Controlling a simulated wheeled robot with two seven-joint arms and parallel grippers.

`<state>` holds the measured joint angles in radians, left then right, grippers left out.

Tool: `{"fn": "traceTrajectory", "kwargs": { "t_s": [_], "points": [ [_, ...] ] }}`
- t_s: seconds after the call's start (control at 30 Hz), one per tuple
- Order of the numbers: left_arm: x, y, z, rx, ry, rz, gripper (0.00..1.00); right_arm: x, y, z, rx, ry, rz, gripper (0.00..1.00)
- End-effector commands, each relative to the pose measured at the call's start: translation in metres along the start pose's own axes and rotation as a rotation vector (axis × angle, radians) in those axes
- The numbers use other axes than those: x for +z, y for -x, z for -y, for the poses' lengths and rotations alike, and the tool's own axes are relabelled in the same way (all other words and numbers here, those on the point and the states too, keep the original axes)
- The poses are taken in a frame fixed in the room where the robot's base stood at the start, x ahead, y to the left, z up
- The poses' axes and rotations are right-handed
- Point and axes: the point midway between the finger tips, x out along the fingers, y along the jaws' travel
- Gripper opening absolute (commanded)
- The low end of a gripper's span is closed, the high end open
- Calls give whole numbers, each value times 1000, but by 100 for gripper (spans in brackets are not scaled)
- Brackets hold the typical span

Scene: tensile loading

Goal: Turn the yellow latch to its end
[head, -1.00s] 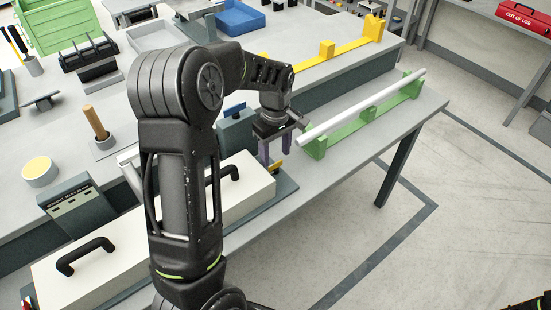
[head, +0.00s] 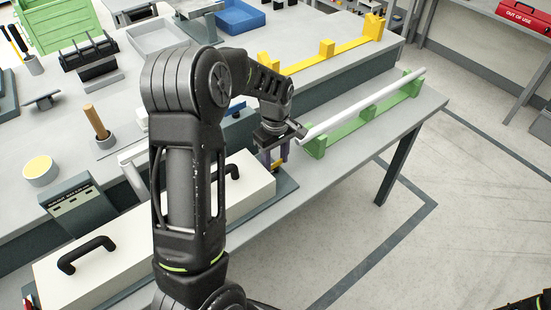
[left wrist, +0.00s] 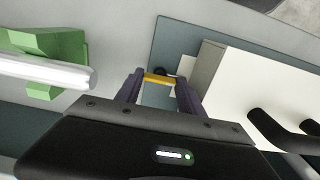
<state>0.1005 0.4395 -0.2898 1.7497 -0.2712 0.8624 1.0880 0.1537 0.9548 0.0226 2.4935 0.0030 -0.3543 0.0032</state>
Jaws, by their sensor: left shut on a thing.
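The yellow latch (head: 279,163) is a small yellow bar at the far end of the white box (head: 250,190), above its dark base plate. It also shows in the left wrist view (left wrist: 160,79), lying crosswise between the two purple fingers. My left gripper (head: 274,160) points down and is shut on the latch, with a finger at each end of the bar. The latch's pivot is mostly hidden by the fingers.
The white box has two black handles (head: 87,255). A white rod (head: 365,105) lies on a green stand (head: 368,112) just right of my left gripper. A yellow rack (head: 327,48) stands behind. The table's front edge is close by.

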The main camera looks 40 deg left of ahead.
Motion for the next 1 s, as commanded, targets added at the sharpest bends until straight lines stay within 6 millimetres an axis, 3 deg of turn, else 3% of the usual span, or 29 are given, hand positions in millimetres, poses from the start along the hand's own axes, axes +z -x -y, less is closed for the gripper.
{"fn": "traceTrajectory", "kwargs": {
  "t_s": [0.17, 0.57, 1.0],
  "points": [
    [0, 1, 0, 1, 0, -1, 5, 0, 0, 0, 0, 0, 0, 36],
    [-1, 0, 0, 2, -53, -2, 5, 0, -2, -1, -1, 0, -1, 36],
    [-1, 0, -1, 2, -346, -3, 5, -1, -11, -3, -4, 3, -3, 36]
  ]
}}
